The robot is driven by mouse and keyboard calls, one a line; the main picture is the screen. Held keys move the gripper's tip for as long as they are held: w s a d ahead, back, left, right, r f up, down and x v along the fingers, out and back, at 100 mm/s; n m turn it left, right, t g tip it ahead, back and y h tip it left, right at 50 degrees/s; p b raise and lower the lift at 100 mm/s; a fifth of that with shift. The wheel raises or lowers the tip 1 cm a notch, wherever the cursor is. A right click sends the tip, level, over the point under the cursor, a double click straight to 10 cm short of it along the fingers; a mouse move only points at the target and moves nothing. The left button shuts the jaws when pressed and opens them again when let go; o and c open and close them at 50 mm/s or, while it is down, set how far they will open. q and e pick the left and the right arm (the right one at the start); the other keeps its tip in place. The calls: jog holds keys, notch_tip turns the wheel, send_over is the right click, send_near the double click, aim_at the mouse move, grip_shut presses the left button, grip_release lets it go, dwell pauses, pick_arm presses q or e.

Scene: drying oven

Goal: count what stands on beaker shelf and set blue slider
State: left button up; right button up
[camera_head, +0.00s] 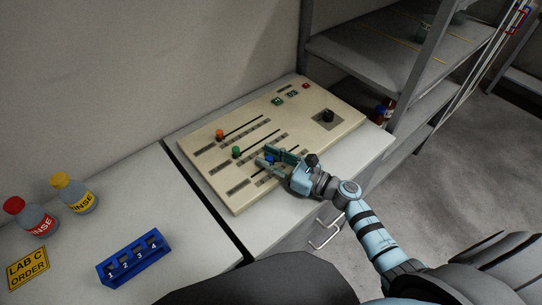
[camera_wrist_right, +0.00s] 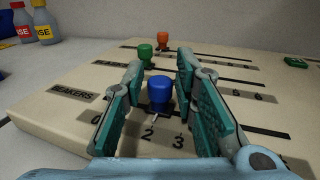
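The blue slider (camera_wrist_right: 159,92) stands in the front slot of the beige panel (camera_head: 225,192), with its pointer near the 2 mark. It also shows in the head view (camera_head: 271,160), partly covered by my right gripper. My right gripper (camera_wrist_right: 160,84) has its fingers apart, one on each side of the blue knob, with gaps visible. The green slider (camera_head: 236,152) and the orange slider (camera_head: 220,134) sit in the slots behind. Glassware on the upper shelf (camera_head: 375,58) is cut off at the top edge, so its number cannot be told. My left gripper is out of view.
The panel also carries a black knob (camera_head: 328,116) and small green and red buttons. A dark bottle stands on a lower shelf.

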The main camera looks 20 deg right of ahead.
jog(key=shift+o, duration=0.2)
jog(key=shift+s+d, duration=0.1)
jog(key=shift+s+d, duration=0.25)
jog(key=v, duration=1.1)
jog(key=shift+s+d, duration=0.1)
